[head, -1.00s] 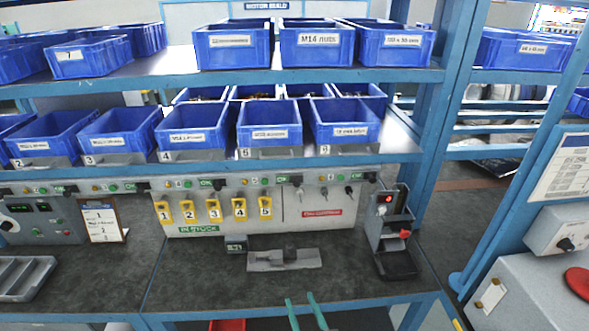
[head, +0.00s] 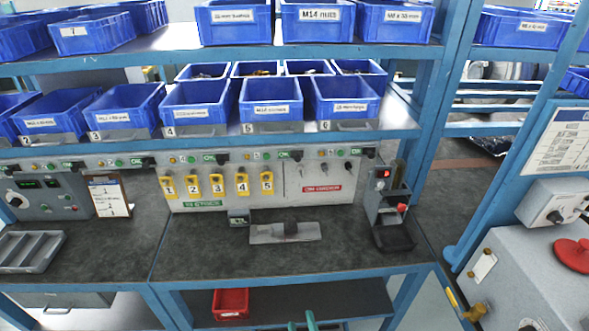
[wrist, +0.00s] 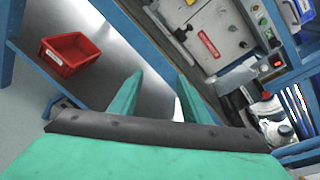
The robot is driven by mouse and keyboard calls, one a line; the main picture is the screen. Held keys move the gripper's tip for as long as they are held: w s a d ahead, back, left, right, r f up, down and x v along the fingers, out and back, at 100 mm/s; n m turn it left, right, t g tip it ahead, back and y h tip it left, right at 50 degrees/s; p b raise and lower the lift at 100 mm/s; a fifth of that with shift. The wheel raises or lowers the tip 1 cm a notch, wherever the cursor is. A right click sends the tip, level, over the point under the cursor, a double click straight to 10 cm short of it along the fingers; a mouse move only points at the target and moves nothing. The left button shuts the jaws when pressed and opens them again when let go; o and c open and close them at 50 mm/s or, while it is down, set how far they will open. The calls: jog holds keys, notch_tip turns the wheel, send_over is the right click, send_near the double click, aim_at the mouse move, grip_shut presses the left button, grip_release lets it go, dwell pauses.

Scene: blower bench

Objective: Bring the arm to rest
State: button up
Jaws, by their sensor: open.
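My gripper (wrist: 160,85) shows in the wrist view as two green fingers held apart, with nothing between them. In the head view only the green fingertips (head: 302,322) show at the bottom edge, in front of the bench (head: 360,274). The rest of my arm is out of the head view. The gripper is apart from the bench and touches nothing that I can see.
A red bin (head: 231,303) sits on the lower shelf, also visible in the wrist view (wrist: 69,54). A grey fixture (head: 285,232) and a dark stand with a red light (head: 388,205) are on the worktop. Blue bins (head: 272,100) fill the shelves above.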

jog(key=s+n+g+h, duration=0.1)
jog(key=s+n+h, duration=0.1)
jog(key=s+n, duration=1.05)
jog(key=s+a+r+n, duration=0.1)
jog(key=s+r+n, duration=0.4)
jog(key=s+n, duration=0.2)
jog(key=s+a+r+n, duration=0.1)
jog(key=s+r+n, duration=0.4)
jog(key=s+n, duration=0.2)
jog(key=shift+s+t, duration=0.4)
jog(key=shift+s, duration=0.45)
